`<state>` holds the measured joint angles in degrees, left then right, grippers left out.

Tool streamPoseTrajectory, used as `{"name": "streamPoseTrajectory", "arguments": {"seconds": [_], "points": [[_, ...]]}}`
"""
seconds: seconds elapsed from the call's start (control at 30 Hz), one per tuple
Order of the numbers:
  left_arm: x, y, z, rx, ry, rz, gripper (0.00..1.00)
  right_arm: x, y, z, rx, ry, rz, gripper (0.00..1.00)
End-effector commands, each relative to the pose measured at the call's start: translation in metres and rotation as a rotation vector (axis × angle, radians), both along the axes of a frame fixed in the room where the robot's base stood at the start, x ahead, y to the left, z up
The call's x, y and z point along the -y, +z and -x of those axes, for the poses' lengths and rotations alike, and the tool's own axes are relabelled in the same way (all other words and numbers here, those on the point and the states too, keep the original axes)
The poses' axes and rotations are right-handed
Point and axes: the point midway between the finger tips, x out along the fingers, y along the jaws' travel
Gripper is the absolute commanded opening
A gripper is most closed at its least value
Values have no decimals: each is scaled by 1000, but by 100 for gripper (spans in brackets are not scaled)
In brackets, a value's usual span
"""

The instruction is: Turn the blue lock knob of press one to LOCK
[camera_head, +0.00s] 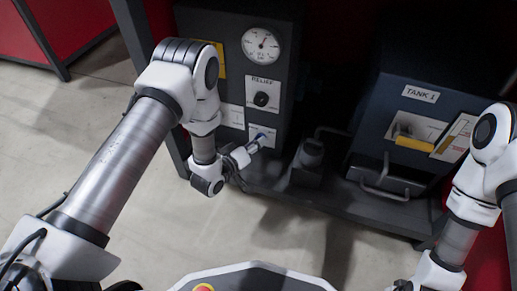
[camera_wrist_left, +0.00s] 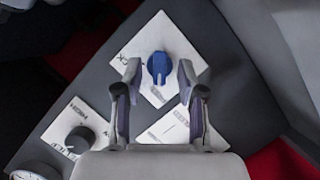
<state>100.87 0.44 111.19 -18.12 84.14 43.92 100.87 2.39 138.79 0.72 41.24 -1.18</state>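The blue lock knob (camera_head: 262,136) sits on a white label plate low on the dark press panel, partly covered by my gripper. In the left wrist view the knob (camera_wrist_left: 159,68) has a raised grip bar lying roughly up and down the picture. Its plate (camera_wrist_left: 172,34) lies tilted, and its lettering is only partly readable. My left gripper (camera_head: 252,147) is at the knob. In the wrist view its open fingers (camera_wrist_left: 159,76) stand on either side of the knob with visible gaps. My right arm shows at the lower right, but its fingers are out of view.
Above on the panel are a black RELIEF knob (camera_head: 261,99) and a round gauge (camera_head: 262,45). The black knob also shows in the wrist view (camera_wrist_left: 80,140). TANK-1 (camera_head: 420,94), with a yellow handle (camera_head: 414,143), stands to the right. Open floor (camera_head: 110,235) lies at left.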

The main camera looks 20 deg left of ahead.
Motion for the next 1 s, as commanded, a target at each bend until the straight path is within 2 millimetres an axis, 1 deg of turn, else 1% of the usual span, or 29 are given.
{"name": "streamPoseTrajectory", "arguments": {"seconds": [0.03,0.07,0.17,0.33,0.37,0.4,0.47,0.77,0.87,1.0], "points": [[2,-5,-7,4,-1,-1,40,0,-9,-2,4,2,1,40],[3,-5,-9,3,-1,-1,40,0,-10,-2,6,3,1,40],[5,-5,-14,0,0,-1,40,0,-11,-3,10,5,2,40],[4,-3,-14,-1,1,0,40,0,-10,-3,10,5,2,40],[5,-3,-14,-1,1,0,36,0,-10,-3,10,5,2,40],[4,-3,-14,-1,1,0,22,0,-10,-3,10,5,2,40],[4,-3,-14,-1,1,0,1,0,-10,-3,10,6,2,40],[4,-3,-13,0,1,-11,0,0,-7,-3,8,5,2,40],[5,-2,-13,-1,0,-31,0,0,-2,-1,4,4,0,40],[5,0,-13,1,0,-85,0,0,9,1,-4,0,-1,40]]}}
